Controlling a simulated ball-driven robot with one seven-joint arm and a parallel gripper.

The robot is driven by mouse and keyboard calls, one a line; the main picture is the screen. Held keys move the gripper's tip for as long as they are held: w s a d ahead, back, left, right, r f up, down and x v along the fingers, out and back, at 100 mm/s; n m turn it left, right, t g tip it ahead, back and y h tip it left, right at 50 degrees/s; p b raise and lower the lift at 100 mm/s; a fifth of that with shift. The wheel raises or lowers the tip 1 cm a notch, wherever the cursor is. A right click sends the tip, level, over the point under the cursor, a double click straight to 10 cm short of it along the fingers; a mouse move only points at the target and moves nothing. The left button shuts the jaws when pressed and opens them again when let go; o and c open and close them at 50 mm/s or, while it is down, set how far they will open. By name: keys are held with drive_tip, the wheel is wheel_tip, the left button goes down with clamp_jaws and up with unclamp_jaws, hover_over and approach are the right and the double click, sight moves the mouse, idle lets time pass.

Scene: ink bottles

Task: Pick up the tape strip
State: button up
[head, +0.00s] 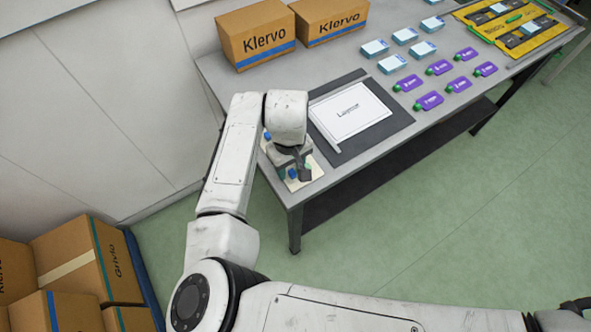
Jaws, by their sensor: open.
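My gripper (303,172) hangs over the near left corner of the table, pointing down. Its jaws are small and partly hidden by the wrist, with no object seen between them. Under and around it lies a cream pad (314,170) with small blue pieces (293,173) on it. I cannot clearly make out a tape strip; the gripper and wrist hide much of the pad. I cannot tell whether the gripper touches anything there.
On the grey table (240,80) a white sheet (350,112) lies on a dark mat (388,122). Light-blue boxes (391,64), purple tags with green ends (429,101) and a yellow tray (551,45) lie farther right. Cardboard boxes (256,36) stand at the back.

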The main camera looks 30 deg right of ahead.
drive_tip(key=c, duration=0.8)
drive_tip(key=shift+r, duration=0.1)
